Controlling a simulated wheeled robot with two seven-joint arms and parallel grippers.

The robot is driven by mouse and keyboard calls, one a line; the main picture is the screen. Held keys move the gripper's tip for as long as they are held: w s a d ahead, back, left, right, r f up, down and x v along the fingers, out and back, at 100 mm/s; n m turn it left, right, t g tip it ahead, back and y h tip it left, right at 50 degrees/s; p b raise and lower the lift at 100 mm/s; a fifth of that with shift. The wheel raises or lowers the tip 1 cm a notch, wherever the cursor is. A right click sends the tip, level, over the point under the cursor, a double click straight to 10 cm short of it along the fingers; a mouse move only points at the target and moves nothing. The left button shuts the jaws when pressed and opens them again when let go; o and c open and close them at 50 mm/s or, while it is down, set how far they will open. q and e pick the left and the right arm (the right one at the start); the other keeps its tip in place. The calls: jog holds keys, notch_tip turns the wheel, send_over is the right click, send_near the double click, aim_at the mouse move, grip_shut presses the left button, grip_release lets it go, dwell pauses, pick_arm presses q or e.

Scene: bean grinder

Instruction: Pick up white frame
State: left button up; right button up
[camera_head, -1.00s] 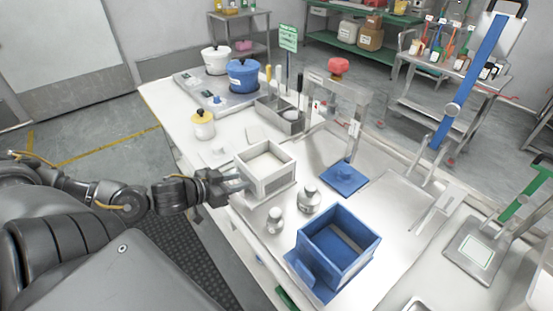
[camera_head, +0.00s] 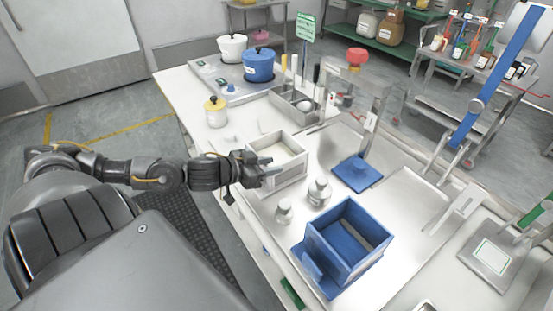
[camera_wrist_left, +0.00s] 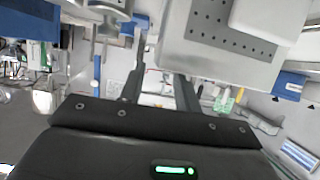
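The white frame (camera_head: 292,172) is an open, box-like frame standing on the worktable, left of the table's middle in the head view. My left gripper (camera_head: 272,172) is at its near-left side, with the fingers overlapping its front-left wall in the picture. In the left wrist view the two fingers (camera_wrist_left: 158,90) are apart with nothing seen clasped between them. A pale body with a dotted panel (camera_wrist_left: 215,40) fills the top right there, close to the right finger; I cannot tell whether they touch. My right gripper is not in view.
A blue open box (camera_head: 345,243) and two small metal weight-like pieces (camera_head: 319,191) stand nearer and right of the frame. A blue plate (camera_head: 357,173) lies to its right. A metal bin (camera_head: 294,105) is behind, and a yellow-lidded jar (camera_head: 216,113) is behind left.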

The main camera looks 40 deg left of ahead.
aim_at(286, 162)
pick_arm(q)
jog(key=shift+r+p+x, duration=0.2)
jog(key=shift+p+x, duration=0.05)
jog(key=shift+x, duration=1)
jog(key=shift+r+p+x, duration=0.25)
jog(key=shift+x, duration=0.95)
jog(key=shift+w+d+f, duration=0.2)
jog(key=shift+w+f, duration=0.05)
jog(key=shift+w, duration=0.2)
grip_shut()
